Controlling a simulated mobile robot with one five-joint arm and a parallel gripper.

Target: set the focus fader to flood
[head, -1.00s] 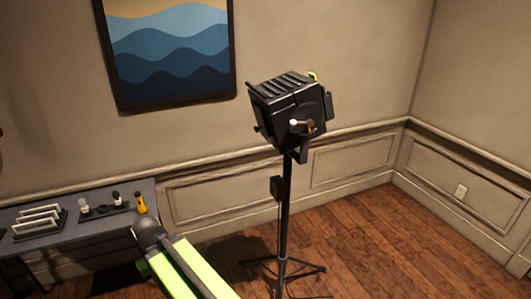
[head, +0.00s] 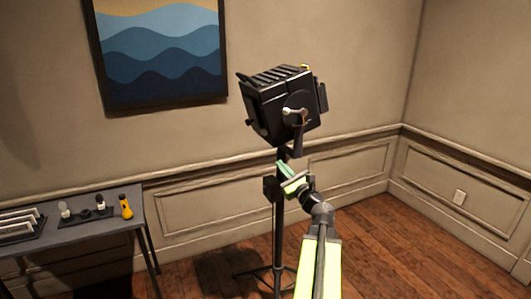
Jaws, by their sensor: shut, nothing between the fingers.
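A black box-shaped stage lamp (head: 270,100) sits tilted on a black tripod stand (head: 279,235). A round plate with a small pale handle (head: 294,112) shows on its near side. A small yellow part (head: 305,67) is at its upper back edge. I cannot tell which part is the focus fader, and no flood marking is readable. My gripper (head: 285,172) is shut and empty, below the lamp and in front of the stand in the picture. It hides part of the stand. Whether it touches anything is unclear.
A grey side table (head: 75,238) at left holds a yellow torch (head: 126,206), small bulbs (head: 65,210) and a rack with white plates (head: 18,222). A framed wave picture (head: 162,55) hangs behind. The wooden floor (head: 420,250) at right is clear.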

